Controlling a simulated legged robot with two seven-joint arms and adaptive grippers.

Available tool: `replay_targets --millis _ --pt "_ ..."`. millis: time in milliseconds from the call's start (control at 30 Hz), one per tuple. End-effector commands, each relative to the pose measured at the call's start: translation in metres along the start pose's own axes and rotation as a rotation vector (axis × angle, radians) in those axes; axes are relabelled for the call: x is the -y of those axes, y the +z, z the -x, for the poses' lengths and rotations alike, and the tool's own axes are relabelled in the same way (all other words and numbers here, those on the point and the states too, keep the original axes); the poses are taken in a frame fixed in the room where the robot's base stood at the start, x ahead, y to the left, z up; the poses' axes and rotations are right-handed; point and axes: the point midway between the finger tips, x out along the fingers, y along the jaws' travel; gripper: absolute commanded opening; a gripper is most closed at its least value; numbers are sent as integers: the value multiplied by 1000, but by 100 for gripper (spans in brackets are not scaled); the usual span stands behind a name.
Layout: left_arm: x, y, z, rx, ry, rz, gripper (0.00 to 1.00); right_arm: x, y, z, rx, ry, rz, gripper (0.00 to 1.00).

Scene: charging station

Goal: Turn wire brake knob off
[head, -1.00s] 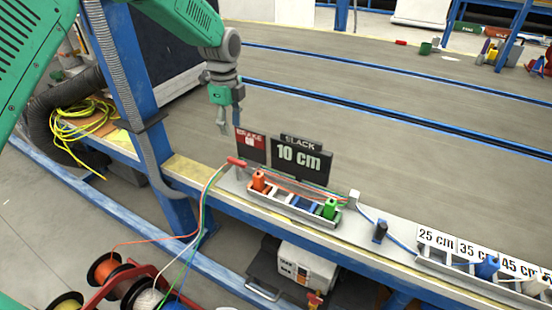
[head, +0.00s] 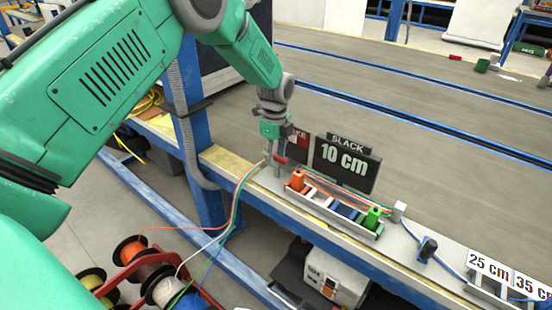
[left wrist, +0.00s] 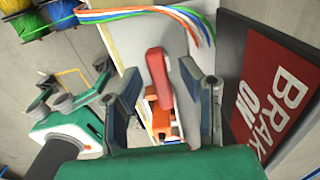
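The red brake knob (head: 280,159) sits at the left end of the grey wire fixture on the table edge, beside the red brake sign (head: 298,141). In the left wrist view the red knob (left wrist: 159,80) stands between the two fingers of my left gripper (left wrist: 164,90), with gaps on both sides. The sign (left wrist: 275,95) there reads "BRAKE ON". In the head view my left gripper (head: 274,162) points down at the knob, partly covering it and the sign. My left gripper is open.
Coloured wires (head: 236,195) run from the spools (head: 150,270) up to the fixture. A black display (head: 345,163) reading "BLACK 10 cm" stands just right of the gripper. An orange clamp (head: 297,180) and green clamp (head: 373,216) sit on the wire tray.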

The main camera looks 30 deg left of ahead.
Motion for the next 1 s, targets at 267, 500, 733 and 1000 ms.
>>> replay_targets --millis 267,500,733,1000 --pt "1 -2 0 3 -1 -1 34 0 0 0 0 0 0 40" --pt "1 0 -1 0 -1 0 0 0 0 0 0 0 -1 40" --pt "1 2 -1 2 -1 23 0 0 0 4 0 0 0 40" --pt "1 4 1 5 -2 155 0 0 -2 26 0 0 0 40"
